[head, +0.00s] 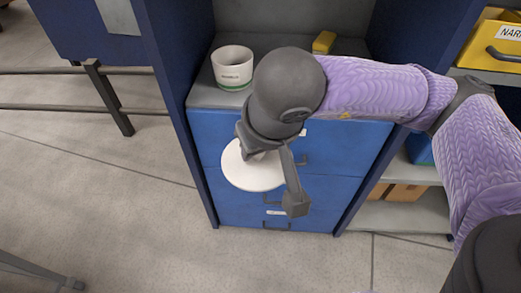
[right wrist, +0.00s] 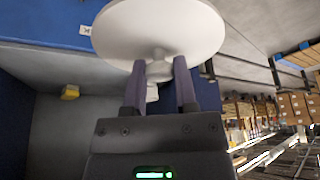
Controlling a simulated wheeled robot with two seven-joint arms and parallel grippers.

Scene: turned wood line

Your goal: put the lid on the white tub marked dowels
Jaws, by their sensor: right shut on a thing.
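The white tub (head: 232,72) stands upright on the grey top of the blue drawer unit, near its left side. It is open, with a green band low down and a dark marking too small to read surely. The lid (head: 250,178) is a round white disc, held in front of the drawers, lower in the picture than the tub and apart from it. My right gripper (head: 268,158) is shut on the lid's knob, which shows between the fingers in the right wrist view (right wrist: 158,68). My left gripper is not in view.
A yellow block (head: 324,42) lies on the grey top (head: 350,46), to the right behind my arm. Dark blue side panels (head: 172,60) wall the recess on both sides. A yellow bin (head: 490,45) and shelves (head: 405,210) are at the right.

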